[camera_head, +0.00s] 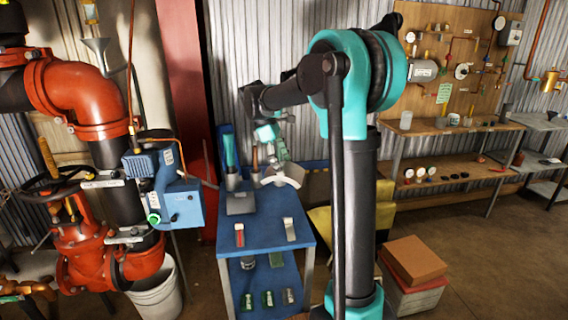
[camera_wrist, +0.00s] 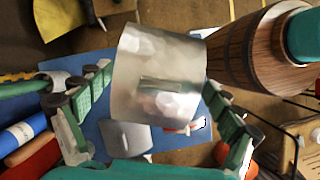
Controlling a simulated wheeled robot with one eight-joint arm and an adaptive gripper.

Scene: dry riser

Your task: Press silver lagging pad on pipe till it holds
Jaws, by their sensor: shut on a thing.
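The silver lagging pad (camera_wrist: 150,55) is a curved, shiny sheet between the green-padded fingers of my gripper (camera_wrist: 160,90) in the wrist view. A greenish bar or reflection shows across its middle. In the head view the pad (camera_head: 288,172) shows pale and curved under my gripper (camera_head: 272,160), over the back of the blue cart. My gripper is shut on the pad, though its exact grip is partly hidden. The dark upright pipe (camera_head: 119,203) stands at the left between a red elbow and a red valve, well apart from the pad.
A blue box (camera_head: 180,205) is fixed beside the pipe. The blue cart (camera_head: 268,232) carries a grey block, small tools and a teal-handled tool (camera_head: 230,153). A red column (camera_head: 186,90) stands behind. A white bucket (camera_head: 158,293) is below the pipe. Boxes (camera_head: 415,262) lie right.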

